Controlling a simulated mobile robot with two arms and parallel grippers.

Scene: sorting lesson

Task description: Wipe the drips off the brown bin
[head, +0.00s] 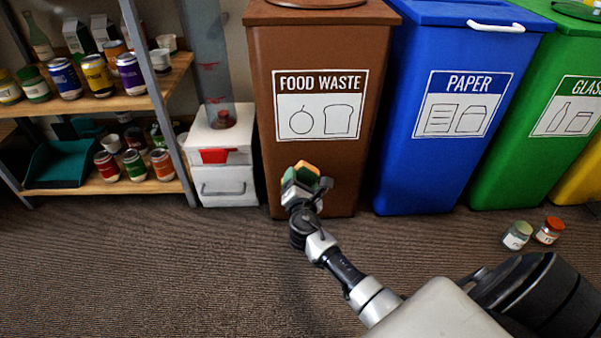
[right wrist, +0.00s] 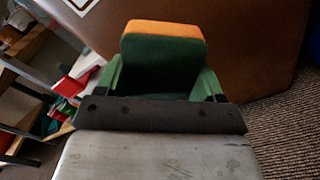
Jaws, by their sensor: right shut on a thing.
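The brown bin (head: 350,60) stands upright with a "FOOD WASTE" label on its front. I cannot make out any drips on the part of its front that shows. My right gripper (head: 304,179) is in front of the bin's lower front, below the label. It is shut on an orange and green sponge (head: 307,170). In the right wrist view the sponge (right wrist: 165,60) sits between the fingers with its orange face towards the brown bin (right wrist: 240,45). I cannot tell whether the sponge touches the bin. My left gripper is not in view.
A blue paper bin (head: 420,130) and a green glass bin (head: 520,110) stand to the right. Two small jars (head: 517,235) are on the carpet before them. A white drawer box (head: 226,185) and a shelf (head: 110,104) with several cans are left. The left carpet is clear.

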